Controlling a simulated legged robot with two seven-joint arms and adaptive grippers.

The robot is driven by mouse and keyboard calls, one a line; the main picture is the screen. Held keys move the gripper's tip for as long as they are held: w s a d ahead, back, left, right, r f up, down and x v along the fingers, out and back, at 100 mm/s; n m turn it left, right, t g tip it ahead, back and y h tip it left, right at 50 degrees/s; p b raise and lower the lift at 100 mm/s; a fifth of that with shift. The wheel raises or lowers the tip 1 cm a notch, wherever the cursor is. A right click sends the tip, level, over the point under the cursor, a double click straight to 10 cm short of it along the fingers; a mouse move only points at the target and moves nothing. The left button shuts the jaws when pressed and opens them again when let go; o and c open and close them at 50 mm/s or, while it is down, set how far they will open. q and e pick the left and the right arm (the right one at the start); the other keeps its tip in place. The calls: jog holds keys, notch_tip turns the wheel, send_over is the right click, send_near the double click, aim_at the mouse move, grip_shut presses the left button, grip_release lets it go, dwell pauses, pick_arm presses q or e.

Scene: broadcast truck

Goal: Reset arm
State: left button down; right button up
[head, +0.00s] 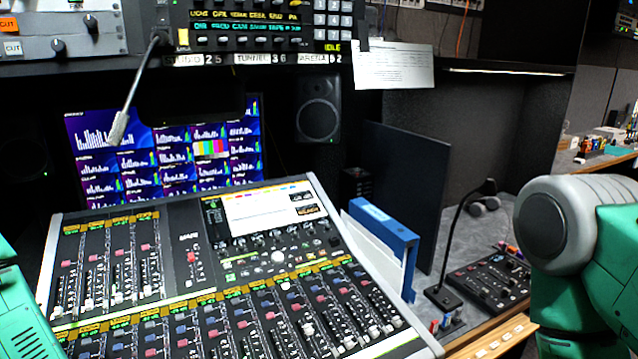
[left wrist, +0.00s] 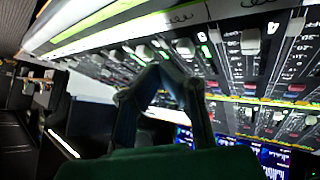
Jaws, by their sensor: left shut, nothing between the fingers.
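My left gripper (left wrist: 160,72) shows in the left wrist view. Its two dark fingers meet at the tips, and nothing is held between them. Behind the tips is the fader surface of the mixing console (left wrist: 235,65); I cannot tell whether they touch it. In the head view only a green part of my left arm shows at the lower left edge, and its gripper is out of frame. A green and white part of my right arm stands at the right edge. My right gripper is in neither view.
The mixing console (head: 186,268) fills the lower middle. A gooseneck microphone (head: 124,110) hangs before the screen (head: 85,135). A blue binder (head: 385,232) stands right of the console. A second microphone (head: 440,297) and a small control panel (head: 490,285) occupy the right desk.

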pick_arm(q)
jog(key=s+a+f+m+g+y, duration=0.1)
jog(key=s+a+f+g, duration=0.15)
jog(key=s, duration=0.55)
jog(key=s+a+f+g+y, duration=0.1)
jog(key=s+f+g, duration=0.25)
jog(key=s, duration=0.35)
jog(key=s+a+f+m+g+y, duration=0.15)
jog(key=s+f, duration=0.25)
jog(key=s, duration=0.4)
notch_tip(320, 180, down, 8)
jog(key=w+b, duration=0.1)
jog(key=b, duration=0.8)
jog(key=shift+f+h, duration=0.15)
jog(key=shift+h, duration=0.2)
jog(key=shift+a+n+g, duration=0.1)
jog(key=shift+n+g, duration=0.15)
